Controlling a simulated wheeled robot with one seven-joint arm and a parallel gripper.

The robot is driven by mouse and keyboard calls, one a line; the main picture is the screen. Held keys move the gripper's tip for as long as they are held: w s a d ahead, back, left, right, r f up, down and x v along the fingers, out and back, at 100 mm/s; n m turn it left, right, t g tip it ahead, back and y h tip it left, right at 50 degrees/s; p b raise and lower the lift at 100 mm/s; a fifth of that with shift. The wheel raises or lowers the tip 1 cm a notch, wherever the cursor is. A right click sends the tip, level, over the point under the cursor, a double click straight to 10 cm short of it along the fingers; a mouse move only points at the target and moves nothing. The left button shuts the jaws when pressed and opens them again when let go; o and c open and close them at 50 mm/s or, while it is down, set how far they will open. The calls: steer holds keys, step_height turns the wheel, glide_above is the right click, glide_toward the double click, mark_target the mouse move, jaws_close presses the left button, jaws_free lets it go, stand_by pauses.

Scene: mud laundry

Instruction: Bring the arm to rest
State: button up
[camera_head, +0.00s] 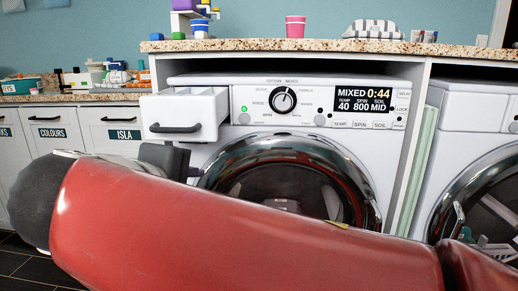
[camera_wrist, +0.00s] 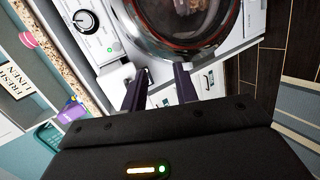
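My red arm (camera_head: 240,235) stretches across the lower part of the head view, in front of the washing machine. My gripper (camera_wrist: 161,72) shows in the wrist view with its two dark fingers spread apart and nothing visible held between them. It is tilted relative to the washer and points toward its front, near the open detergent drawer. In the head view the fingers cannot be made out; a dark part of my wrist shows below the drawer.
The washer's detergent drawer (camera_head: 185,113) is pulled out. A second machine (camera_head: 480,160) stands at right. The granite counter (camera_head: 255,45) above carries a pink cup (camera_head: 295,27) and folded cloth (camera_head: 373,30).

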steer(key=s+d+f+m+g+p, duration=0.1)
steer(key=d+f+m+g, duration=0.3)
steer(key=d, duration=0.5)
steer(key=d+f+m+g+p, duration=0.1)
steer(key=d+f+m, duration=0.1)
steer(key=d+f, duration=0.45)
steer(key=s+d+f+m+g+y+p, duration=0.1)
steer(key=s+d+f+m+g+y, duration=0.1)
steer(key=s+d+f+m, duration=0.6)
steer(key=shift+s+d+f+m+y, duration=0.25)
steer(key=shift+d+f+m+y, duration=0.25)
steer(key=shift+d, duration=0.7)
